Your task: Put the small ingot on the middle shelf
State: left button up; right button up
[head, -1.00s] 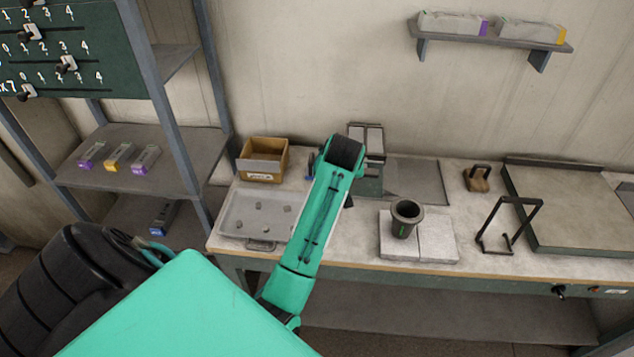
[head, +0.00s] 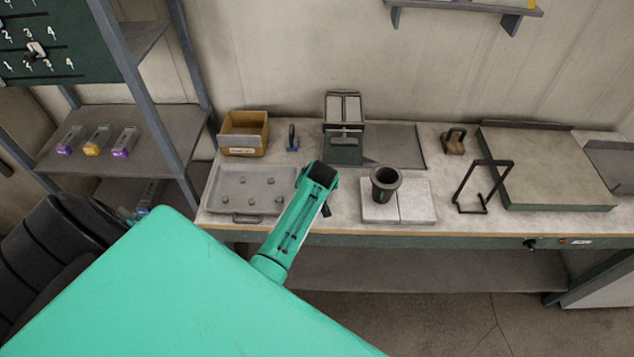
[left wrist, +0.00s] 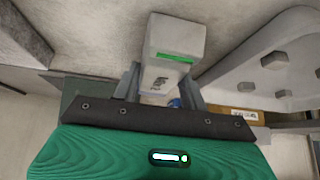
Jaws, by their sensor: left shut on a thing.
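In the left wrist view my left gripper (left wrist: 162,88) is shut on a small pale grey ingot (left wrist: 178,38) with a green label strip. The ingot juts out beyond the fingers. In the head view my teal left arm reaches over the bench beside the tray's right edge; its gripper and the ingot are hidden there. The middle shelf (head: 175,140) of the grey rack is at the left. Several labelled bars (head: 97,140), purple and yellow, lie on it, with bare room to their right. My right gripper is not in view.
A tray (head: 285,180) with several small lumps and a cardboard box (head: 232,150) are at the bench's left. A dark crucible (head: 386,180) stands on pale blocks, with a wire stand (head: 480,190) further right. A rack post (head: 150,110) stands before the shelf.

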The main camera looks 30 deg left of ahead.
pick_arm(q)
jog(key=shift+f, duration=0.1)
jog(key=o, duration=1.4)
jog(key=shift+c, duration=0.2)
